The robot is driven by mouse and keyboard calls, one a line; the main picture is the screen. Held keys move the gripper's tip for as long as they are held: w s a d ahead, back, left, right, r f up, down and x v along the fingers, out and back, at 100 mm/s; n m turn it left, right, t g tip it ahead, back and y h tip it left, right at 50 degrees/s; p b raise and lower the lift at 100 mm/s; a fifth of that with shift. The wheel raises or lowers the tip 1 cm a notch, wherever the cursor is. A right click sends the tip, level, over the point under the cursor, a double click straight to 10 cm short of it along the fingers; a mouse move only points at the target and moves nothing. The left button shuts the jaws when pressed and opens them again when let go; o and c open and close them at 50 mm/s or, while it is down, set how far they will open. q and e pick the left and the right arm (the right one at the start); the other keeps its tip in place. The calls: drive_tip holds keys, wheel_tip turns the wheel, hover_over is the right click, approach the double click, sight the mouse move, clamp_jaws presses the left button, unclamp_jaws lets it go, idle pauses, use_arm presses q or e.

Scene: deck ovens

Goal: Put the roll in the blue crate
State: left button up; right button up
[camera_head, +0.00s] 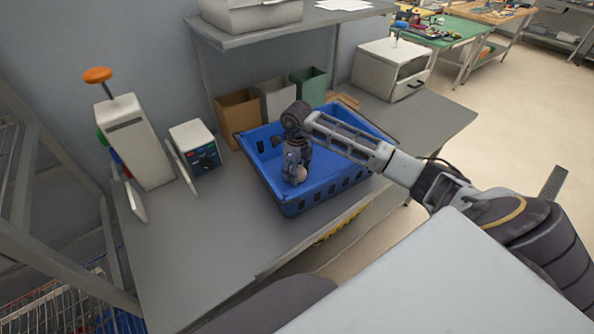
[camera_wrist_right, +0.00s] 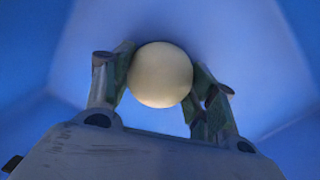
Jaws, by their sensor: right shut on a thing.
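The blue crate (camera_head: 340,193) stands on the grey table, open at the top. My right gripper (camera_head: 297,178) reaches down inside the crate, near its front left part. It is shut on the roll (camera_head: 300,174), a small pale round thing mostly hidden by the fingers in the head view. In the right wrist view the roll (camera_wrist_right: 160,75) sits between the two fingertips, with the blue crate walls and floor around it. I cannot tell whether the roll touches the crate floor. My left gripper is not in view.
Brown, grey and green bins (camera_head: 309,84) stand behind the crate. A white box-shaped appliance (camera_head: 390,68) is at the back right. A white device with an orange knob (camera_head: 135,140) and a smaller white box (camera_head: 194,146) stand left. The table's front left is clear.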

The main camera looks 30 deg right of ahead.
drive_tip(key=shift+f, duration=0.15)
drive_tip(key=o, duration=0.9)
drive_tip(key=shift+o, duration=0.2)
drive_tip(key=shift+r, duration=0.35)
wheel_tip(320, 180, up, 12)
drive_tip(key=b, duration=0.1)
drive_tip(key=shift+f+b, duration=0.2)
drive_tip(key=shift+b, duration=0.2)
